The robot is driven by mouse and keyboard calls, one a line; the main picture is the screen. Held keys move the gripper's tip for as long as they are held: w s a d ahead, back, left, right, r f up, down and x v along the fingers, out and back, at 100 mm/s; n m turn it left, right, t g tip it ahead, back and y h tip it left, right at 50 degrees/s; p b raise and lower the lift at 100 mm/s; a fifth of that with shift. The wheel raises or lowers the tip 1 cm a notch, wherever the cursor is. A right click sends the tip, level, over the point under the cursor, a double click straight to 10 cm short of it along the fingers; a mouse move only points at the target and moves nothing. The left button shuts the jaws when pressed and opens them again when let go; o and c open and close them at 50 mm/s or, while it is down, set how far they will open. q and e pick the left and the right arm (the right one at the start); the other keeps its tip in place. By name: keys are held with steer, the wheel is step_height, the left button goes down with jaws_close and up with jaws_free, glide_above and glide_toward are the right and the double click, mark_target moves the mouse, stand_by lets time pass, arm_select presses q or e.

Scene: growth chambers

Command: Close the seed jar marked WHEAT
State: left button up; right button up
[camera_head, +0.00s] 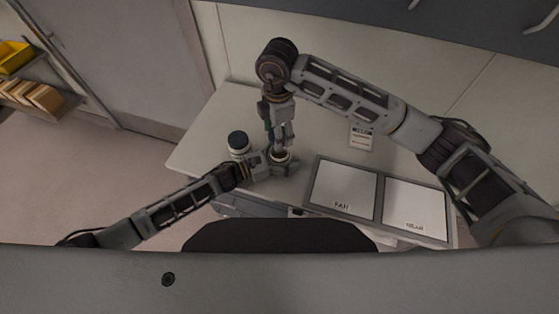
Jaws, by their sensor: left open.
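A jar (280,156) with a pale rim and a dark centre stands on the pale worktop. My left gripper (281,167) is open, low beside this jar, with its fingers close to it; whether they touch cannot be told. My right gripper (285,139) points down just above the same jar. Its fingertips are small and partly overlap the jar, so its grip cannot be told. A second jar (238,143), white with a dark lid on, stands to the left. No WHEAT marking is readable on either jar.
A grey-framed tray (379,198) with two white labelled panels lies to the right of the jars. A small white labelled card (361,137) is behind it. The worktop (203,150) is clear at the left. A shelf with a yellow bin (14,56) is far left.

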arm_select(q)
steer(key=c, duration=1.3)
arm_select(e)
steer(key=shift+f, duration=2.5)
steer(key=shift+f, duration=0.2)
steer(key=shift+f, duration=0.7)
steer(key=shift+f, duration=0.5)
arm_select(q)
jaws_close()
